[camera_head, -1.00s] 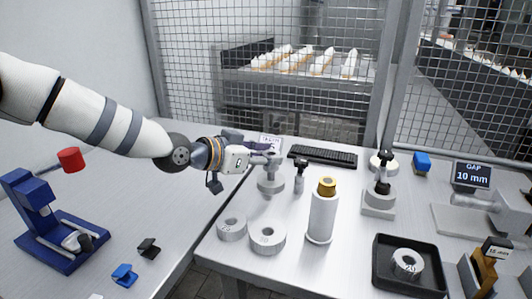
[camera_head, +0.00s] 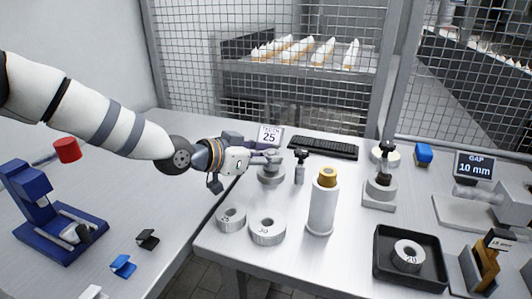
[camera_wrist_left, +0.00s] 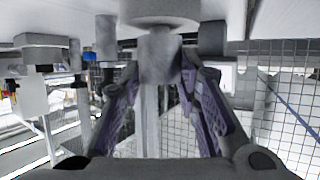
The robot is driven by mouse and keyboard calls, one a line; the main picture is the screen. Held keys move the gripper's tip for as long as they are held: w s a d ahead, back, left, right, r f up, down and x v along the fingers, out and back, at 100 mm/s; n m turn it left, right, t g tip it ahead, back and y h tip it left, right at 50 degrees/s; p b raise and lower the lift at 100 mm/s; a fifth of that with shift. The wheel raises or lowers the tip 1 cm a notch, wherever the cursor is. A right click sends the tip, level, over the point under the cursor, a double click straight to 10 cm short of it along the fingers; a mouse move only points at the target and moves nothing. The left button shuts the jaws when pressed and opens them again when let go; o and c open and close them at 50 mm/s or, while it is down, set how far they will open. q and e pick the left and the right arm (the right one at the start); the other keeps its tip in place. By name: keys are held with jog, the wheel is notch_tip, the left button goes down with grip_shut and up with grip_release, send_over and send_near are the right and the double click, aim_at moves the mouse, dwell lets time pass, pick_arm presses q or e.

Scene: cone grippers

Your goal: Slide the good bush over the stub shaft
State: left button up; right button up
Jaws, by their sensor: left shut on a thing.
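My left gripper (camera_head: 274,158) reaches in from the left and is shut on a small grey bush. In the left wrist view, which looks upside down, the bush (camera_wrist_left: 159,58) sits between the purple-padded fingers. The stub shaft's wide round base (camera_head: 270,177) stands on the table below the gripper; it also shows as a disc at the top of the wrist view (camera_wrist_left: 160,10). The bush is in line with it, with a short narrower neck between them. I cannot tell how far the bush is over the shaft. My right gripper is out of view.
Rings marked 25 (camera_head: 231,218) and 30 (camera_head: 267,231) lie in front. A gold-topped white cylinder (camera_head: 321,208) and a small dark-topped post (camera_head: 300,170) stand to the right. A black tray (camera_head: 383,277) holds a ring marked 20.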

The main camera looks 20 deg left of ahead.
pick_arm(q)
jog(key=shift+f, duration=0.4)
jog(key=o, duration=1.3)
jog(key=shift+c, duration=0.2)
jog(key=v, duration=1.2)
